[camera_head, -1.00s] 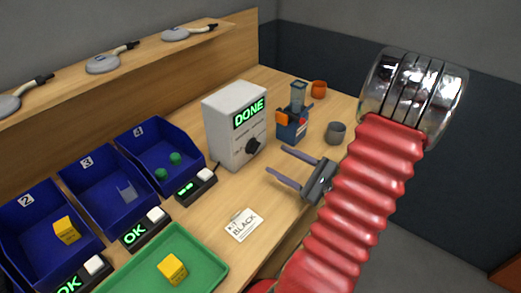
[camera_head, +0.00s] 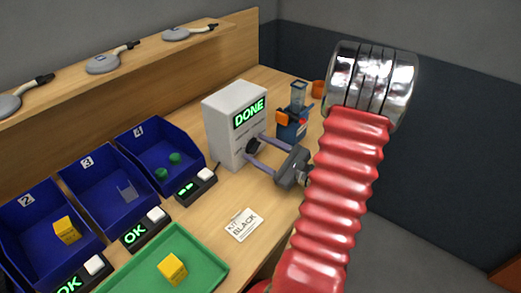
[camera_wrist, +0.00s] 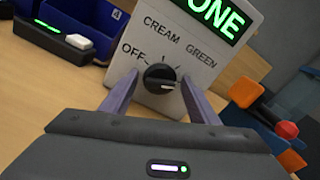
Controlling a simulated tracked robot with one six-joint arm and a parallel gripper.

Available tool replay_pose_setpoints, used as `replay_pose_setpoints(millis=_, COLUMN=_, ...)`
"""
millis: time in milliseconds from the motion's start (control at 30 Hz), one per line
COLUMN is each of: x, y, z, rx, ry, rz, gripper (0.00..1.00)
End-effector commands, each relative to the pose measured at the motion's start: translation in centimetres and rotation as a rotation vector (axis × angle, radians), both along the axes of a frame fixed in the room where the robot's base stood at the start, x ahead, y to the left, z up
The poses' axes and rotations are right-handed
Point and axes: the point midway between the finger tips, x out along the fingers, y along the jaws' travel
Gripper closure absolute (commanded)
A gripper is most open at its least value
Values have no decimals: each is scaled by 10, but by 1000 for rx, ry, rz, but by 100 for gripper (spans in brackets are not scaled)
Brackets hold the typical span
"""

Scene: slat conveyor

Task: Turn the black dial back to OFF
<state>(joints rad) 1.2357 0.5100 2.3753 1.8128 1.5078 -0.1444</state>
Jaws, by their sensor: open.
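The black dial (camera_wrist: 160,77) is on the front of a grey-white box (camera_head: 222,130) with a green DONE display (camera_head: 250,113). In the wrist view the labels OFF, CREAM and GREEN are around the dial. My gripper (camera_wrist: 160,98) is open, with one finger on each side of the dial. In the head view the dial (camera_head: 254,147) is partly hidden by the fingers. I cannot tell whether the fingers touch it.
A blue and orange machine (camera_head: 291,122) stands just right of the box. Blue bins (camera_head: 110,185), small lit units with white buttons and a green tray (camera_head: 205,262) are to the left.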

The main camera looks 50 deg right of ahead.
Motion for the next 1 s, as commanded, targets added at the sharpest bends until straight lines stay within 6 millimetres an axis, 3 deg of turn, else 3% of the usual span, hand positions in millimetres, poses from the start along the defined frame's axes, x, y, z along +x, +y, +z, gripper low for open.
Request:
replay_pose_setpoints(millis=200, x=0, y=0, z=0, rx=0, ry=0, rz=0, gripper=47)
replay_pose_setpoints(millis=733, x=0, y=0, z=0, rx=1, ry=0, rz=0, gripper=84)
replay_pose_setpoints(millis=1000, x=-1, y=0, z=0, rx=-39, ry=-3, rz=1, gripper=85)
